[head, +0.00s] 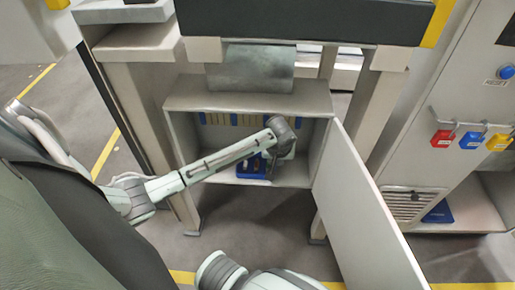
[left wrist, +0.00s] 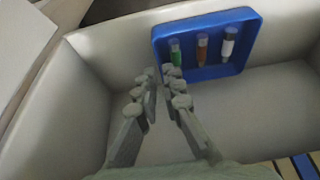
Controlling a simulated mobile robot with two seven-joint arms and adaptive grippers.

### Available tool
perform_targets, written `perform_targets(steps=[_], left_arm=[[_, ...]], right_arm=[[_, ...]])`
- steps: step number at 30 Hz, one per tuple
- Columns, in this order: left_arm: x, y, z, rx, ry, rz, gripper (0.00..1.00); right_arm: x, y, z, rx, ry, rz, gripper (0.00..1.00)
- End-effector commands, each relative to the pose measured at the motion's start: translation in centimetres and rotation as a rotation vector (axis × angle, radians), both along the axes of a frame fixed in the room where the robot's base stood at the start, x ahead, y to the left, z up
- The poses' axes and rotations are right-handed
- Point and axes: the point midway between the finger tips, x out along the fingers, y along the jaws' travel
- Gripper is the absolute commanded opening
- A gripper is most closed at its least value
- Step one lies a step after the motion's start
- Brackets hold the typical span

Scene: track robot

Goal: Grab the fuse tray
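The fuse tray (left wrist: 212,70) is a blue tray holding a green, an orange-brown and a white-grey fuse. In the left wrist view it lies at the upper right inside a pale cabinet compartment. In the head view the blue tray (head: 250,170) is partly hidden behind my left wrist. My left gripper (left wrist: 165,82) has a narrow gap between its fingers, with nothing visible in it. Its fingertips are near the tray's lower left side; I cannot tell whether they touch it. My right gripper is not in view.
The open cabinet (head: 246,104) has its door (head: 352,210) swung out on the right. Blue and tan blocks (head: 220,118) line its back wall. Red, blue and yellow padlocks (head: 470,140) hang on a panel at the right. A blue item (head: 438,212) lies below them.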

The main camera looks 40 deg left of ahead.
Motion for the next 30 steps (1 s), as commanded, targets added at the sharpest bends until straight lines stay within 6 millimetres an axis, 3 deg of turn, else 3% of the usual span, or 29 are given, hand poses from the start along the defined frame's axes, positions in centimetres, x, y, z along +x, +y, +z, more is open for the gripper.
perform_targets(steps=[9,15,30], left_arm=[[1.5,0.8,-3.3,0.001,0.000,-0.002,0.08],[1.5,0.8,-3.4,0.000,-0.001,-0.002,0.08],[1.4,0.8,-3.9,0.000,0.000,-0.001,0.08]], right_arm=[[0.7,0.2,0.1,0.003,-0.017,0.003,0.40],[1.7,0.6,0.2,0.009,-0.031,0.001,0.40],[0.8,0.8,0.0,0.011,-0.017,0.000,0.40]])
